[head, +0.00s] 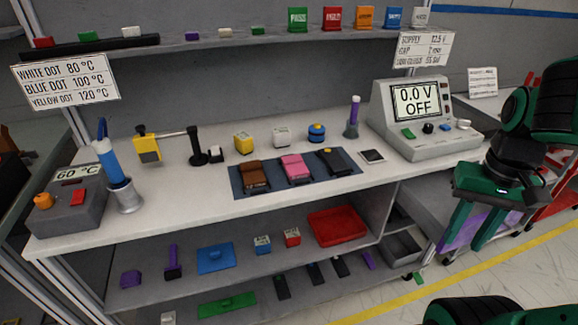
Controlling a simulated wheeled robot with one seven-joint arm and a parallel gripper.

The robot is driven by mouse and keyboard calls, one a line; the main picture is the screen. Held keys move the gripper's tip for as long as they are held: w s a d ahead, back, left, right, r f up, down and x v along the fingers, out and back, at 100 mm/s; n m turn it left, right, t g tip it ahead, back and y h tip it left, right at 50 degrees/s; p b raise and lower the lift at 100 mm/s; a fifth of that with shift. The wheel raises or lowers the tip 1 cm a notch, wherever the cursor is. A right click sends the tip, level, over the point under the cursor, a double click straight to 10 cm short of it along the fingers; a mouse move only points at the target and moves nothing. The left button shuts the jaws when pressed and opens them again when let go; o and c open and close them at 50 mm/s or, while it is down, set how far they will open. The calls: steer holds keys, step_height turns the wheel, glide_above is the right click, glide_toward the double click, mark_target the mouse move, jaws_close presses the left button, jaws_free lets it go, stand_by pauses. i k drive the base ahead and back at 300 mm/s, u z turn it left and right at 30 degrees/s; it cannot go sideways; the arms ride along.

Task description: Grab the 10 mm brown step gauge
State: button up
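A brown block (254,175) lies on a dark blue mat (346,153) on the bench top, at the left of a pink block (295,166) and a dark block with a yellow spot (331,158). It is the only clearly brown thing on the bench; no 10 mm mark is legible, so I cannot tell whether it is the step gauge. My gripper (462,247) is at the right, off the bench's right end. Its two green fingers point down and stand apart, with nothing held between them. It is well away from the brown block.
A power supply (426,125) reading 0.0 V OFF stands at the bench's right. A heater (68,207) reading 60 °C and a metal cup (126,196) stand at the left. A red tray (337,227) and several small parts fill the lower shelf. The bench's front strip is clear.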

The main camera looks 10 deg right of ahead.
mark_target(253, 176)
steer(key=z, duration=2.25)
steer(key=k, duration=2.05)
steer(key=u, duration=0.85)
steer(key=i, duration=1)
steer(key=z, duration=0.05)
